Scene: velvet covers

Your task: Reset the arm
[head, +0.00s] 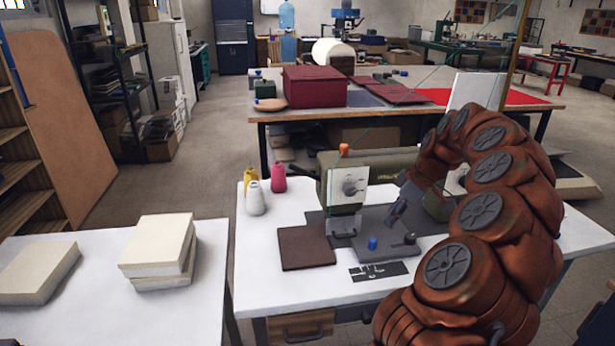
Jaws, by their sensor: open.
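My arm rises from the bottom right in rust-brown padded segments and arches over to the left. My gripper (393,218) hangs at its end, pointing down and left, small and dark in front of the sewing machine. It is open, and I see nothing held in it. The sewing machine (347,188) stands on the white table (262,290), its right part hidden behind my arm. A folded brown cover (306,248) lies flat to the left of the machine's grey bed (375,240), apart from my gripper.
Thread cones stand behind the cover: white (255,198), yellow (251,178) and pink (279,178). A blue knob (372,243) and a dark one (410,239) sit on the bed. Cream foam blocks (157,245) lie on the left table (110,300). A wooden table (380,113) stands behind.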

